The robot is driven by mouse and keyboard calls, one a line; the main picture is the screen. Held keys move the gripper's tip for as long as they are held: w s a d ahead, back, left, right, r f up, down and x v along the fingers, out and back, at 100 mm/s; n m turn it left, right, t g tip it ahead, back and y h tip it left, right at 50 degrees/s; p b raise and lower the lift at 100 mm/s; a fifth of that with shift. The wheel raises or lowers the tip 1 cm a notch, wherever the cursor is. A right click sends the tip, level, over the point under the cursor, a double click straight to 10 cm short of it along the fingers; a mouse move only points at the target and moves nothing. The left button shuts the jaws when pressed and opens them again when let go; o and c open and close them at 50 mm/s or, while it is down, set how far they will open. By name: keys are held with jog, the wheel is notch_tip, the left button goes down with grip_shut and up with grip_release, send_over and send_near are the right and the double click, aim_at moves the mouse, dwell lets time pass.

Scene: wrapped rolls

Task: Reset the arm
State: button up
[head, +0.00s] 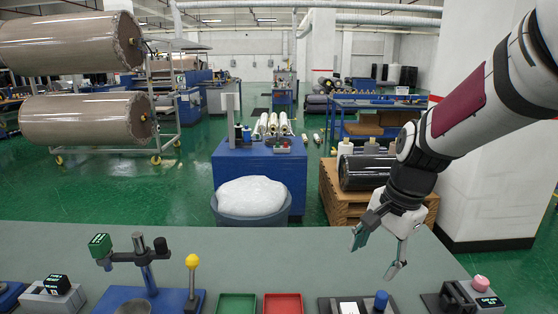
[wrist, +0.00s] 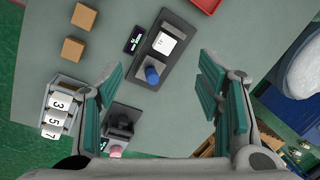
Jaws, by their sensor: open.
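My gripper (head: 378,254) hangs at the right of the head view, above the grey-green table (head: 300,248). Its two teal-padded fingers are spread apart with nothing between them. In the wrist view the fingers stand wide apart on either side of the gripper's middle (wrist: 162,88). Between and beyond them is a dark device with a blue knob (wrist: 152,75) and a white label, lying apart from the fingers on the table. The upper arm comes in from the top right of the head view.
A pink-knobbed device (head: 481,284) stands at the table's right. Green (head: 237,304) and red (head: 282,304) trays lie at the front. A yellow-topped post (head: 192,262) stands left. Two tan cubes (wrist: 73,48) and a numbered rack (wrist: 56,108) show. A white-filled tub (head: 251,216) stands beyond.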

jog(key=s+r+n+t, duration=0.1)
jog(key=s+r+n, duration=0.2)
jog(key=s, duration=0.3)
jog(key=s+r+n+t+h, duration=0.1)
jog(key=s+r+n, duration=0.2)
jog(key=s+n, duration=0.2)
jog(key=s+r+n+t, duration=0.1)
jog(key=s+r+n, duration=0.1)
jog(key=s, duration=0.6)
jog(key=shift+r+n+t, duration=0.4)
jog(key=shift+n, duration=0.5)
